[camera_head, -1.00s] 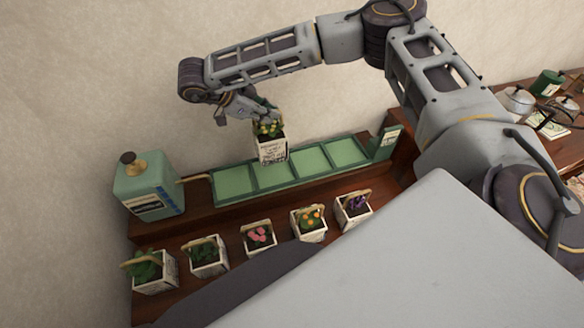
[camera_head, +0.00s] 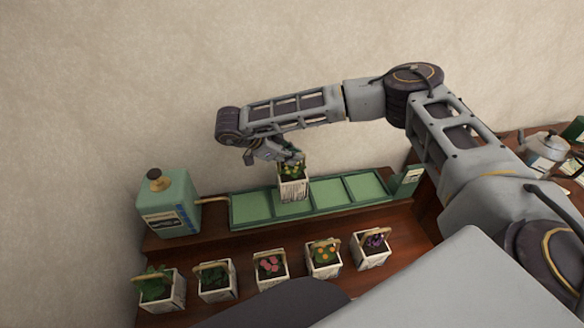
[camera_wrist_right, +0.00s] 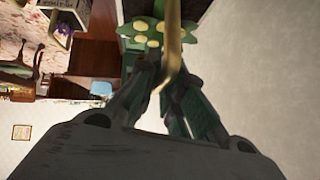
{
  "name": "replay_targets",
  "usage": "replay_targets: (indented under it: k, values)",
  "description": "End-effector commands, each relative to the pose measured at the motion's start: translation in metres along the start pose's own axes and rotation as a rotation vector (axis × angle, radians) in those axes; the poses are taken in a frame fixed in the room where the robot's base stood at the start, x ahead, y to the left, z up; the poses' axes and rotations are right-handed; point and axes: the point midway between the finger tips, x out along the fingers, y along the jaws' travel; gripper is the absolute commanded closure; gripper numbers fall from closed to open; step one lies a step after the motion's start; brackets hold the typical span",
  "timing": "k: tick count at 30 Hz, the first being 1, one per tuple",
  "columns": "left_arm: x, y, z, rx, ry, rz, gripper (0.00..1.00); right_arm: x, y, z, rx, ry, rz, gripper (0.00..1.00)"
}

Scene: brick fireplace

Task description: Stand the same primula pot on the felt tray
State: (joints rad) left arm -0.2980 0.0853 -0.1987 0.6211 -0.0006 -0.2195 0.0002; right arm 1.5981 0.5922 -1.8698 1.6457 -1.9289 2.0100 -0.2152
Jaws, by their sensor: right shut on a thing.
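The primula pot (camera_head: 292,190) is a white printed basket with yellow flowers. It hangs upright at the second compartment from the left of the green felt tray (camera_head: 250,207). I cannot tell whether its base touches the felt. My right gripper (camera_head: 294,160) is at the top of the pot, shut on its handle. In the right wrist view, the gold handle (camera_wrist_right: 173,45) runs between the fingertips (camera_wrist_right: 160,82), with yellow flowers (camera_wrist_right: 141,40) and green leaves beyond. The other compartments of the tray look empty. My left gripper is out of view.
Several similar pots stand in a front row, among them pink (camera_head: 271,266), orange (camera_head: 324,254) and purple (camera_head: 374,242) flowers. A green tin (camera_head: 168,208) stands at the tray's left end, a small green box (camera_head: 405,183) at its right. The wall is close behind.

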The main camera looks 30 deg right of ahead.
Motion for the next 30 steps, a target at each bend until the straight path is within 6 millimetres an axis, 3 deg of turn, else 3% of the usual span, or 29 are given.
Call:
replay_targets:
  k: [17, 30]
  values:
    - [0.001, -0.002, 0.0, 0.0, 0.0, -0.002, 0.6, 0.005, 0.001, 0.005, 0.001, 0.0, -0.002, 1.0]
    - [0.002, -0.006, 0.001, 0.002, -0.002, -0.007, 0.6, 0.028, 0.008, 0.028, 0.0, 0.0, 0.0, 1.0]
